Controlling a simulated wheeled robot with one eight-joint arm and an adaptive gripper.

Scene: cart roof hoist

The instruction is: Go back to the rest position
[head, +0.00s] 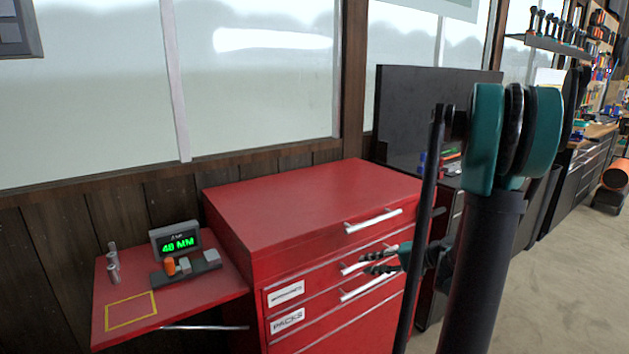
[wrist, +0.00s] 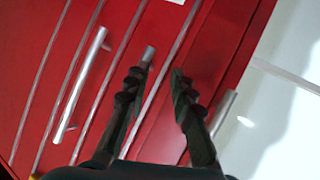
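My gripper (head: 367,264) is in front of the red drawer cabinet (head: 300,200), close to its drawer handles, in the head view. In the wrist view the two dark fingers of my gripper (wrist: 155,75) stand apart with nothing seen held between them. One drawer handle (wrist: 148,55) runs partly hidden behind the left finger. Another handle (wrist: 80,85) is to the left, and a third handle (wrist: 222,112) shows past the right finger. I cannot tell whether any finger touches the cabinet.
A red side shelf (head: 225,285) at left holds a display reading 48 MM (head: 178,241), small parts and a yellow outlined square (head: 130,310). A dark panel (head: 415,110) stands behind the cabinet. Open floor (head: 560,280) lies at right, with a workbench (head: 595,135) further back.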

